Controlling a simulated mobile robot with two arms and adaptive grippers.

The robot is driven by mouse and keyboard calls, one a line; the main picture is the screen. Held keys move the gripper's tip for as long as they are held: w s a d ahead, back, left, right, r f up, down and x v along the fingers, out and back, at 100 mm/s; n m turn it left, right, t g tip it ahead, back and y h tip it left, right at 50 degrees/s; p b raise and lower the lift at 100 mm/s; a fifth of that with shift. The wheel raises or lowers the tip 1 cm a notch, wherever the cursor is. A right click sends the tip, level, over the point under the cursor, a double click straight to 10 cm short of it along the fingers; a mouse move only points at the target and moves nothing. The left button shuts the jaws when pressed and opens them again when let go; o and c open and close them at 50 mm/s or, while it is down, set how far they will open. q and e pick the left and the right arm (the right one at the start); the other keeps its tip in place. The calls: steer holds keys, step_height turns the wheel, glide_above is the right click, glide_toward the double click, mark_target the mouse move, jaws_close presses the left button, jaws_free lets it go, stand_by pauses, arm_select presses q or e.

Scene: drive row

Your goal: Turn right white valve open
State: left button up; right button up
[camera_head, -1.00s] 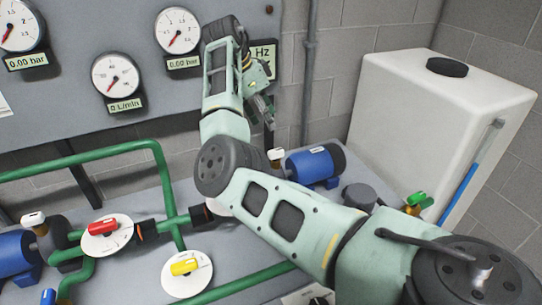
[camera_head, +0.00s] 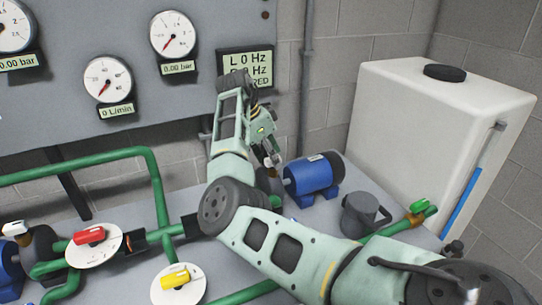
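My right arm reaches in from the lower right, and its gripper (camera_head: 270,153) points down just left of the right blue pump motor (camera_head: 313,174). The right white valve is almost wholly hidden behind or under the fingers. Whether they touch its handle, and how far apart they are, I cannot tell. The left white valve handle (camera_head: 14,228) shows at the far left edge, on a brass body. My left gripper is not in view.
A red valve (camera_head: 89,236) and a yellow valve (camera_head: 176,277) sit on white discs along green pipes. A green-handled valve (camera_head: 419,205) is near the white tank (camera_head: 425,120). A grey pot-like part (camera_head: 362,214) stands beside the motor. Gauges and a display (camera_head: 246,66) are on the back panel.

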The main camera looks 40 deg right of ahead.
steer(key=shift+d+f, duration=0.1)
jaws_close()
stand_by(0.3)
steer(key=shift+n+p, duration=0.4)
steer(key=shift+p, duration=0.35)
steer(key=n+t+p, duration=0.1)
steer(key=n+p, duration=0.3)
steer(key=p, duration=0.3)
steer(key=n+t+y+p, duration=0.1)
steer(key=n+t+p, duration=0.1)
steer(key=n+p, duration=0.3)
steer(key=n+t+p, duration=0.2)
steer(key=n+p, duration=0.2)
steer(key=p, duration=0.5)
steer(key=shift+s+d+r+n+y, duration=0.15)
steer(key=shift+s+r+n+y, duration=0.15)
steer(key=shift+s+n, duration=0.1)
steer(key=shift+f+n+y+p, duration=0.1)
steer(key=shift+n+y+p, duration=0.3)
steer(key=shift+n+p, duration=0.6)
steer(key=shift+f+n+t+p, duration=0.15)
steer(key=shift+n+t+p, duration=0.15)
steer(key=shift+n+p, duration=0.35)
steer(key=shift+n, duration=0.25)
